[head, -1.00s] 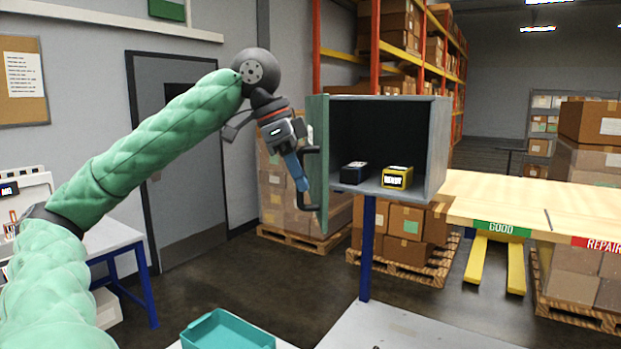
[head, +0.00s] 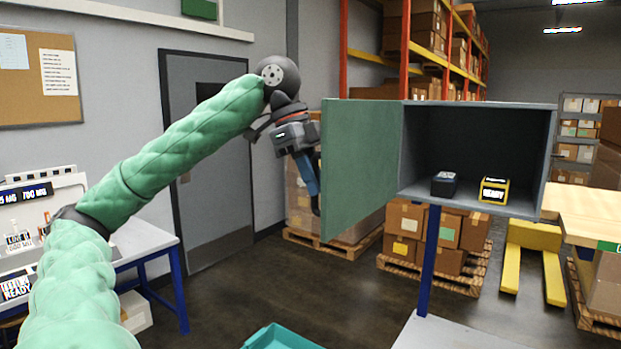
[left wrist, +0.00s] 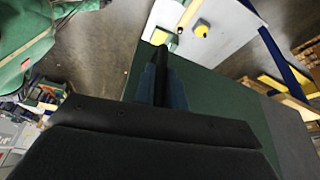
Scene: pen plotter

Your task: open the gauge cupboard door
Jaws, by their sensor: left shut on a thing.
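The gauge cupboard (head: 478,104) is a grey box on a blue post, its front open toward me. Its green door (head: 360,165) stands swung out to the left from the cupboard's left edge, its broad inner face visible. My left gripper (head: 314,190) is at the door's free edge, shut on the black door handle (head: 316,208), which is partly hidden behind the door. In the left wrist view the dark handle (left wrist: 161,75) runs up between the blue fingers, beside the green door face (left wrist: 225,100). My right gripper is not in view.
A wooden bench (head: 585,212) is at the right. A teal tray (head: 275,338) lies below. Boxes on pallets (head: 440,240) stand behind.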

